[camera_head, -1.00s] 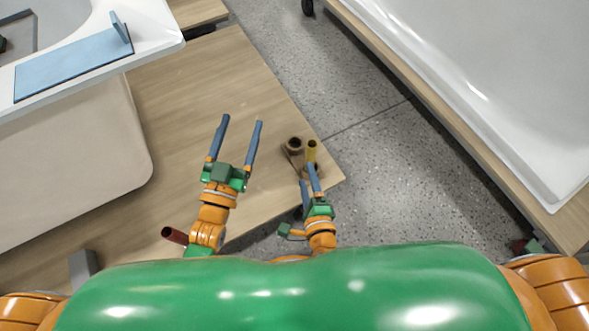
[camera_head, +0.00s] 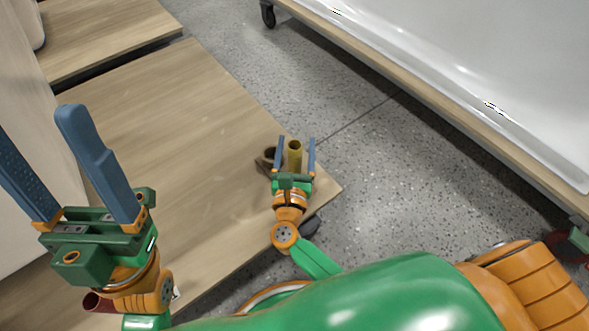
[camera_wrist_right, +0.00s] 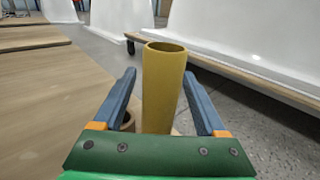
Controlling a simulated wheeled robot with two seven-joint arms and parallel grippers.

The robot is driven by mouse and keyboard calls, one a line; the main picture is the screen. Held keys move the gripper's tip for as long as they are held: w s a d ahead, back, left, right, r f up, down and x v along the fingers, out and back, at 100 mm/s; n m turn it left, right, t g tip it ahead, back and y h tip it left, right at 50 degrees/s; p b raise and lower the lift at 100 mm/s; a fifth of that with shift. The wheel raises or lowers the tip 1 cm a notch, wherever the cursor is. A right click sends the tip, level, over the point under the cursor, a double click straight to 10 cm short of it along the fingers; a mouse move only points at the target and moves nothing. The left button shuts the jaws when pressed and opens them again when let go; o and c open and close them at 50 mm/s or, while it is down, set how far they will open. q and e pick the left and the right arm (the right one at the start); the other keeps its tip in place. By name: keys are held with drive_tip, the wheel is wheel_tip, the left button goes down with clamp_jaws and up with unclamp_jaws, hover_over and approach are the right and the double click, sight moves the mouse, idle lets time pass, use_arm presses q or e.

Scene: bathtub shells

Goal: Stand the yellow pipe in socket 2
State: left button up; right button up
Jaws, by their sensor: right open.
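The yellow pipe (camera_head: 294,156) stands upright near the right corner of the wooden platform. In the right wrist view the pipe (camera_wrist_right: 163,85) rises between the two blue fingers, its open top above the fingertips. My right gripper (camera_head: 296,140) is open, with a finger on each side of the pipe; a gap shows on both sides. A brown round socket (camera_head: 267,158) is just left of the pipe, partly hidden by the gripper. The pipe's foot is hidden, and no socket number is readable. My left gripper (camera_head: 40,122) is open and empty, raised close to the head camera.
A dark red pipe (camera_head: 96,302) shows partly behind my left wrist. The wooden platform (camera_head: 180,130) is clear across its middle. A white tub shell on a wheeled wooden base (camera_head: 400,82) stands at the right, across grey floor. Another pale shell (camera_head: 30,75) is at the left.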

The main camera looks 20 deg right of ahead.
clamp_jaws()
idle(1.4)
